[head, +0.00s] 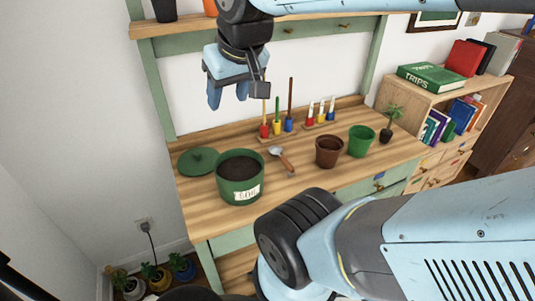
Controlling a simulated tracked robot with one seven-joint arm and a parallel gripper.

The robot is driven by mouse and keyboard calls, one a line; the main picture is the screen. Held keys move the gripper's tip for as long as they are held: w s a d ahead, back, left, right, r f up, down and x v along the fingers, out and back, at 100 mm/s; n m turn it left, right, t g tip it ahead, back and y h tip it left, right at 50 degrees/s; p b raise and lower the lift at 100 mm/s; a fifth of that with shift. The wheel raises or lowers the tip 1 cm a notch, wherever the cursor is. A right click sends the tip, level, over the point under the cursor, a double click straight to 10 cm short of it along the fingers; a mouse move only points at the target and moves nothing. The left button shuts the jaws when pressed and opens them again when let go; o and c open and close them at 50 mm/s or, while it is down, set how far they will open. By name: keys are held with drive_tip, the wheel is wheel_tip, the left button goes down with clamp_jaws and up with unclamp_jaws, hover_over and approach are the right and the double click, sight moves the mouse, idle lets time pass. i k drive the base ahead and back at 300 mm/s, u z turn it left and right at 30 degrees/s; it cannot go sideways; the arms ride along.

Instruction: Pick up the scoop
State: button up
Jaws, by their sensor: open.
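The scoop (287,163) lies on the wooden bench top, with a shiny metal head at its upper left and a brown handle toward the lower right. It sits between the green soil pot and a brown pot. My gripper (228,96) is open and empty, pointing down. It is in the air above the bench, up and to the left of the scoop in the picture, well apart from it. The whole scoop shows.
A brown pot (328,152), green pot (361,141) and small plant (389,122) stand right. Upright coloured-handled tools (277,127) stand behind. A shelf (320,20) crosses above.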

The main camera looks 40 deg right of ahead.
sight(275, 152)
drive_tip(key=z, duration=0.1)
drive_tip(key=k, duration=1)
drive_tip(key=z, duration=1.05)
drive_tip(key=i, duration=0.7)
drive_tip(key=u, duration=0.25)
